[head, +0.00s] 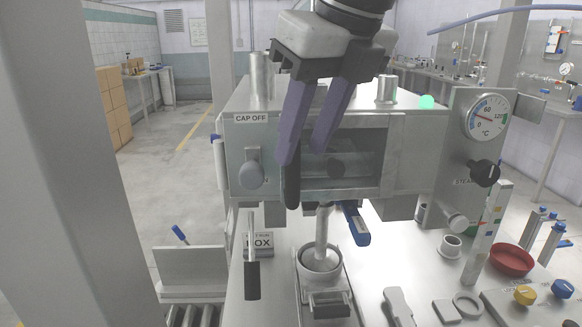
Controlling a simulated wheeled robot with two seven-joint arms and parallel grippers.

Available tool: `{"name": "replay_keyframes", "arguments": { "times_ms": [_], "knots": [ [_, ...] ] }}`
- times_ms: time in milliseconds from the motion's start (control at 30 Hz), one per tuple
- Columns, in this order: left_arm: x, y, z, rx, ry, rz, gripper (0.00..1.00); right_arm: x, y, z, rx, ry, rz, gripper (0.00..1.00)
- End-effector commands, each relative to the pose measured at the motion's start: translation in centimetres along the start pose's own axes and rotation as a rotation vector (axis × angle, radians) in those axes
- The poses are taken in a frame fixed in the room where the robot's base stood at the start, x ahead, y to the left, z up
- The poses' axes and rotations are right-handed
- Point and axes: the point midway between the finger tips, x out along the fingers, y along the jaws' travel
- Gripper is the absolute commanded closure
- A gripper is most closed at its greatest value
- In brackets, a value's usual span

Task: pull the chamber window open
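The chamber is a steel box in the middle of the head view, with a "CAP OFF" label on its front. Its window (352,165) is a dark glass pane in the front face and looks closed. A black upright handle (292,190) stands at the window's left side. My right gripper (302,155) comes down from above in front of the window, with two purple fingers pointing down. The fingers are apart, with the left fingertip overlapping the handle's upper part. I cannot tell whether it touches the handle. My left gripper is not in view.
A temperature dial (487,117) and a black knob (485,173) are on the panel at right. Below the chamber stand a round steel fitting (320,259) and a blue-handled part (356,224). A red bowl (512,260) sits on the bench at right. A grey post fills the left.

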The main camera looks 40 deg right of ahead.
Motion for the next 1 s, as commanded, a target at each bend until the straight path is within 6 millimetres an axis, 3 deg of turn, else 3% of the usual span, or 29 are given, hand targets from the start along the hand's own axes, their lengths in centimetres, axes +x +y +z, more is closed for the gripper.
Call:
{"name": "replay_keyframes", "arguments": {
  "times_ms": [100, 300, 700, 900, 1000],
  "knots": [
    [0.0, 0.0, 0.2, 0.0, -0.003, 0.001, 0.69, 2.4, 0.0, -0.1, -0.001, 0.005, 0.002, 0.64],
    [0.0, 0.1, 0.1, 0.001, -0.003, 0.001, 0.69, 5.0, 0.0, 0.0, 0.0, 0.002, 0.002, 0.64],
    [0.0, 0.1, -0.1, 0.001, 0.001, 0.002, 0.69, 5.7, 0.0, 0.0, 0.001, -0.001, 0.003, 0.64],
    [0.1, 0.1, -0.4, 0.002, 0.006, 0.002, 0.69, 5.7, 0.0, 0.0, 0.001, 0.0, 0.003, 0.98],
    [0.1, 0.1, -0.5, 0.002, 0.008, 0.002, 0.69, 5.7, 0.0, 0.0, 0.001, 0.0, 0.003, 1.0]
  ]
}}
